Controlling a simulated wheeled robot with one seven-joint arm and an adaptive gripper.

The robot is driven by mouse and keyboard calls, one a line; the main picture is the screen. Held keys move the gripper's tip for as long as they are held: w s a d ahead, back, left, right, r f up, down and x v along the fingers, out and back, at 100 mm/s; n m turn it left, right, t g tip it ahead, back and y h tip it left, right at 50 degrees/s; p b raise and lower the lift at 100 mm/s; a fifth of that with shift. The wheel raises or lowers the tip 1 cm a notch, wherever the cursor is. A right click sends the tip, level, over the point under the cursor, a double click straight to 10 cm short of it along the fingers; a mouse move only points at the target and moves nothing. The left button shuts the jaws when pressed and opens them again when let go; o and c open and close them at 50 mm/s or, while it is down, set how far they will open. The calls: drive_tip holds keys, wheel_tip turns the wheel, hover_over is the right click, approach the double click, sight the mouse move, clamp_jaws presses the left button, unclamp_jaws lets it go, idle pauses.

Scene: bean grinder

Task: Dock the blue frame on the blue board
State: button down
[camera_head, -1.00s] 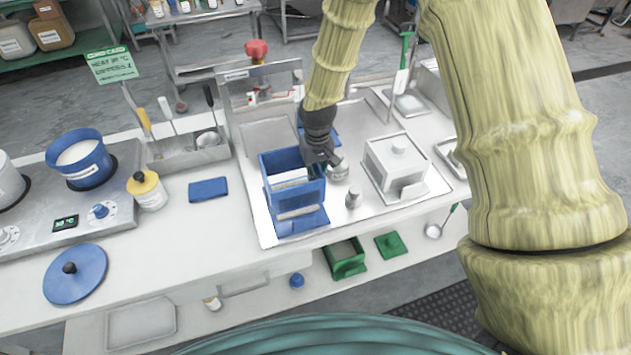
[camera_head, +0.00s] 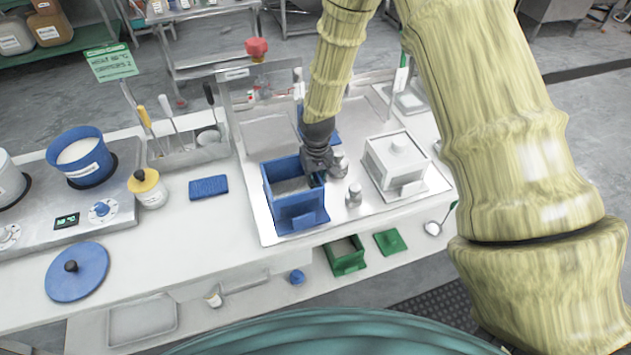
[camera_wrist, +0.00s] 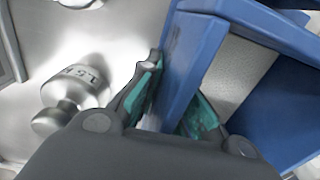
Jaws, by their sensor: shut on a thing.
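The blue frame (camera_head: 280,183) is an open-topped, box-like piece at the middle of the bench in the head view. My gripper (camera_wrist: 172,112) is shut on one blue wall of it (camera_wrist: 190,65), with a teal-padded finger on each side. In the head view my gripper (camera_head: 318,168) is at the frame's right side. The blue board (camera_head: 304,222) shows as a low blue edge under the frame's front; most of it is hidden. The frame looks upright and low over the board. I cannot tell whether it is fully seated.
Steel weights (camera_head: 354,194) stand just right of the frame; one is close to my gripper in the wrist view (camera_wrist: 75,92). A white lidded box (camera_head: 396,163) stands further right. A blue block (camera_head: 208,187) lies to the left.

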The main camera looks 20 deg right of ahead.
drive_tip(key=shift+f, duration=0.25)
drive_tip(key=c, duration=1.6)
unclamp_jaws()
drive_tip(key=shift+r+p, duration=0.3)
drive_tip(key=shift+r, duration=0.45)
drive_tip(key=shift+w+r+b, duration=0.1)
drive_tip(key=shift+r+b, duration=0.1)
drive_tip(key=shift+b, duration=0.2)
wheel_tip(320, 180, up, 11)
drive_tip(key=b, duration=0.3)
drive_tip(key=shift+d+r, duration=0.15)
